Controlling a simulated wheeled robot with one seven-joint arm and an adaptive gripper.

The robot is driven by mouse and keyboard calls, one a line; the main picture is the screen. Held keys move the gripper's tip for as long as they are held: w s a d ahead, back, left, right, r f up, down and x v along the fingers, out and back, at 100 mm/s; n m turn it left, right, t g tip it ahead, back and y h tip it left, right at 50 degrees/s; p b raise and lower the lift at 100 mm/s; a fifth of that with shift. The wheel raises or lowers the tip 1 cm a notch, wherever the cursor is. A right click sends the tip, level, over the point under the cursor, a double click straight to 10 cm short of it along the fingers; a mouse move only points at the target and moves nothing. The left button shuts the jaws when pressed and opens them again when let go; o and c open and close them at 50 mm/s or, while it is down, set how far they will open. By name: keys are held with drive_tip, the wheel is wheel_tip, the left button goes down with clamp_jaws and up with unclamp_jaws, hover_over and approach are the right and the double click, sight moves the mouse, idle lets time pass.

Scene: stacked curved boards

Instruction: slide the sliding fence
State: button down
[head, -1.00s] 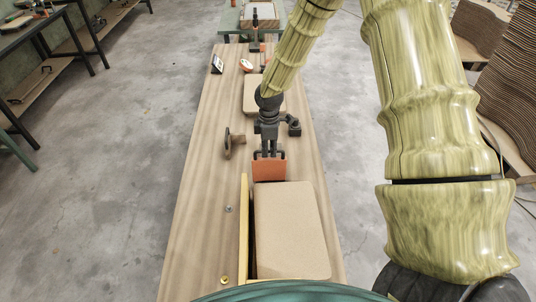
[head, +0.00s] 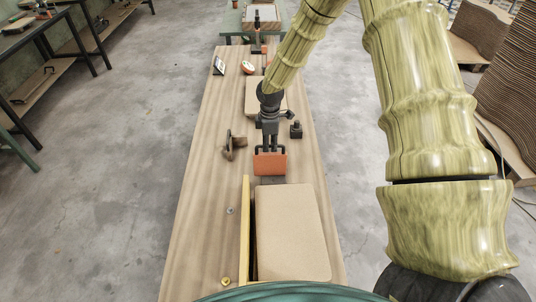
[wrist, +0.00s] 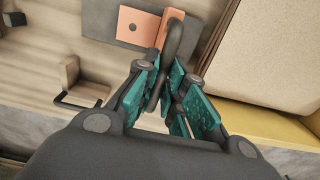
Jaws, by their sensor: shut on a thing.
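The sliding fence (head: 270,164) is an upright orange plate on a flat dark grey strip, with a dark loop handle on top. In the wrist view its orange bracket (wrist: 137,25) lies on the grey strip, and the black loop handle (wrist: 172,45) rises from it. My gripper (head: 268,146) is above the fence. In the wrist view, its teal-padded fingers (wrist: 165,80) are shut on the handle. The fingers hide part of the handle.
A tan block (head: 292,232) with a yellow rail (head: 245,232) stands in front of the fence. A brown bracket (head: 233,146) is left of my gripper and a black knob (head: 296,130) right. Another tan block (head: 252,97) lies behind. The bench's left side (head: 200,215) is mostly clear.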

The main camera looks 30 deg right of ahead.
drive_tip(key=shift+w+d, duration=0.35)
drive_tip(key=shift+w, duration=0.35)
drive_tip(key=shift+w+d, duration=0.3)
drive_tip(key=shift+w, duration=0.35)
drive_tip(key=shift+w+d, duration=0.35)
drive_tip(key=shift+w, duration=0.35)
drive_tip(key=c, duration=1.5)
unclamp_jaws()
wheel_tip(320, 180, up, 7)
drive_tip(key=p, duration=0.5)
